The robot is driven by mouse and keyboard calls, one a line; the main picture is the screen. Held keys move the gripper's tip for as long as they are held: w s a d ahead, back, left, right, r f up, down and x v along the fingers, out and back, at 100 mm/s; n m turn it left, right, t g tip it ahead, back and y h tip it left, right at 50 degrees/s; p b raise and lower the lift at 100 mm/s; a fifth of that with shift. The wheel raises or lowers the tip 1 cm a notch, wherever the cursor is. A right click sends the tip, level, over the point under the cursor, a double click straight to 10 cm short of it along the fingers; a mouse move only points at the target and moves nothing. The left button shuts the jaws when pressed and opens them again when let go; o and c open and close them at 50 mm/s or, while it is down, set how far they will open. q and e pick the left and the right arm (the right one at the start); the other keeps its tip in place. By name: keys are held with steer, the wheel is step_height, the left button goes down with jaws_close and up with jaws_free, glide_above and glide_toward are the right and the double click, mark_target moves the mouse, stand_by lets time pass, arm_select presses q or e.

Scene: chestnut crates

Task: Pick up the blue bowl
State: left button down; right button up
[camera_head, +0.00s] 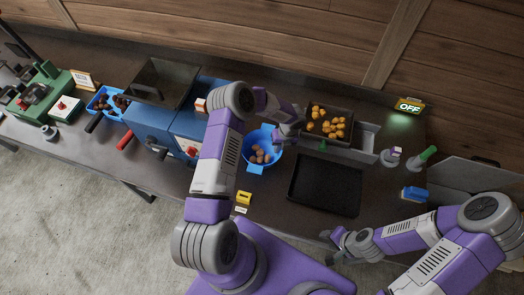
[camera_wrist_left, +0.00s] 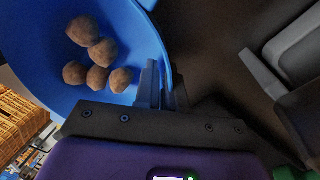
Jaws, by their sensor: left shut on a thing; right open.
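The blue bowl (camera_head: 251,141) is on the dark counter in the middle of the head view, with several round brown chestnuts (camera_head: 261,155) inside. It fills the upper left of the left wrist view (camera_wrist_left: 35,55). My left gripper (camera_head: 279,134) is at its right side. In the left wrist view the fingers (camera_wrist_left: 161,88) are shut on the bowl's rim, and the chestnuts lie apart from them. I cannot tell whether the bowl touches the counter. My right gripper (camera_head: 341,240) is open and empty near the counter's front edge.
A black tray (camera_head: 326,187) lies right of the bowl. Behind it is a crate (camera_head: 313,139) of orange-brown chestnuts. A blue machine (camera_head: 153,118) stands left. A lit OFF sign (camera_head: 409,105), a green-topped bottle (camera_head: 422,158) and a blue item (camera_head: 413,194) are right.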

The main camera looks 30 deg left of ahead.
arm_select(q)
step_height(320, 180, up, 10)
steer(key=shift+r, duration=0.1)
steer(key=c, duration=1.7)
jaws_free()
jaws_close()
